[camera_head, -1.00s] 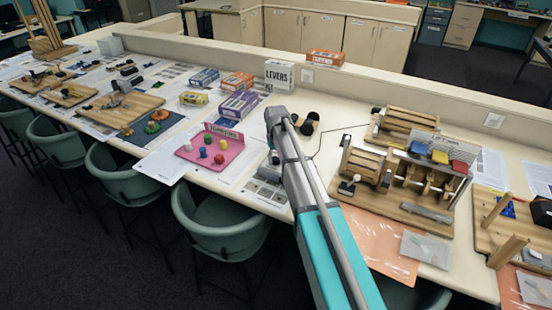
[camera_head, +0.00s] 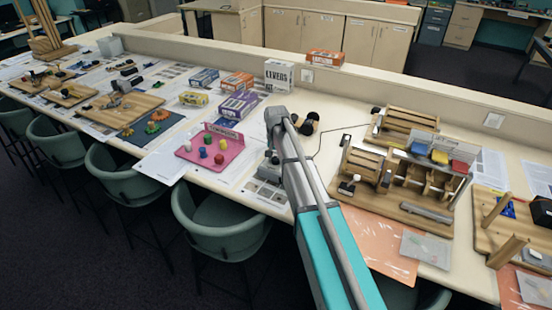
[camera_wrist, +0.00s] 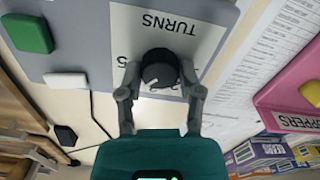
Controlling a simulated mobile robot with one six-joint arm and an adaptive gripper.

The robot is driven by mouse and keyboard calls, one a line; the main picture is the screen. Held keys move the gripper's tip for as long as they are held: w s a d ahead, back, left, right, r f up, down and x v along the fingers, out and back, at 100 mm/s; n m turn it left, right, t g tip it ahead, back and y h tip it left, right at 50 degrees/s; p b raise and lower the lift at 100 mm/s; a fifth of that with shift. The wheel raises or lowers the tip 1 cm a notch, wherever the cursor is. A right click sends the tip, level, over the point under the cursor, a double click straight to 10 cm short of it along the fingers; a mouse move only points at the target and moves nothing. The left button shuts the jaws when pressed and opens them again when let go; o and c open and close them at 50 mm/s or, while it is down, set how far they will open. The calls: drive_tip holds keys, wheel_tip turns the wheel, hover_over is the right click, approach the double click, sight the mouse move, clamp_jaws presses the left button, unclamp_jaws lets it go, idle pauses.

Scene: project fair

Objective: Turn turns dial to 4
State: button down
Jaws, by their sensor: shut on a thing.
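The turns dial (camera_wrist: 160,68) is a round black knob on a grey panel, on a white label reading TURNS that appears upside down in the wrist view. My gripper (camera_wrist: 159,84) is shut on the dial, one finger on each side of it. Parts of printed numbers show beside the dial, but the fingers and knob cover most of them, so I cannot tell which number it points to. In the head view my arm hides the gripper and dial; a bit of the grey control box (camera_head: 269,172) shows left of the arm.
The panel also carries a green button (camera_wrist: 28,33) and a white switch (camera_wrist: 66,80). A pink tray (camera_head: 217,159) with coloured pegs stands to the left. A wooden lift machine (camera_head: 400,185) stands to the right, with a cable running toward it.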

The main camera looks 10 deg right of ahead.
drive_tip(key=shift+s, duration=0.1)
drive_tip(key=shift+c, duration=1.3)
unclamp_jaws()
drive_tip(key=shift+n, duration=0.3)
